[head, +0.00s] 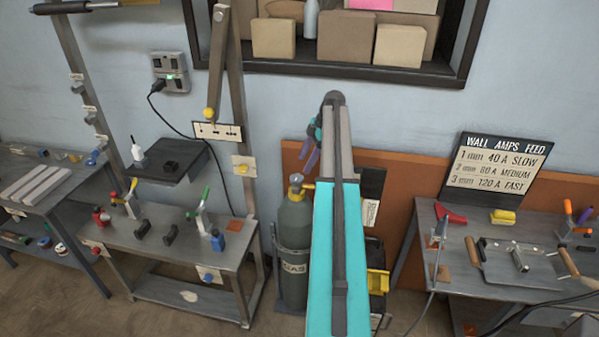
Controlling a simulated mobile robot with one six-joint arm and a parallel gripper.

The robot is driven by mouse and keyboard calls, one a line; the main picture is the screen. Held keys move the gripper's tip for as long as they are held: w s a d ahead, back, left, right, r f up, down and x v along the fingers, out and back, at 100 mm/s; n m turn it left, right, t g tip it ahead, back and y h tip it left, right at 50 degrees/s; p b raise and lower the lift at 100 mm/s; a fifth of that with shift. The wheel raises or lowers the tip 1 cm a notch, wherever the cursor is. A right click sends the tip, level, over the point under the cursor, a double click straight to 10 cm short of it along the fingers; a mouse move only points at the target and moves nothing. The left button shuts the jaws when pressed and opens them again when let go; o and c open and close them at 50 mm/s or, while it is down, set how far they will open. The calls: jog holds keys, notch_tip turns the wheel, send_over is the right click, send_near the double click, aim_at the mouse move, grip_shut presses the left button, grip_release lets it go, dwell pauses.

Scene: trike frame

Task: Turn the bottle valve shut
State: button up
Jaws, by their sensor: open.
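The grey-green gas bottle (294,235) stands upright on the floor at picture centre, in a dark holder, with "GAS" lettered on its lower part. Its valve (297,181), grey with yellow, is on top. My teal arm passes close to the right of the bottle in the picture. My gripper (309,157), with purple fingers, shows above the valve, partly hidden behind my arm. It is open, and I see nothing between the fingers. It looks apart from the valve, but how far in depth I cannot tell.
A metal bench (165,255) with clamps stands left of the bottle. Another bench (500,275) with tools and an amps sign (499,165) is on the right. An orange panel (405,190) stands behind. A dark unit with yellow parts (377,281) sits right of my arm.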

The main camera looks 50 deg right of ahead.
aim_at(298, 177)
jog(key=shift+p+x, duration=1.1)
jog(key=shift+x, duration=2.3)
jog(key=c, duration=1.1)
jog(key=shift+o, duration=0.2)
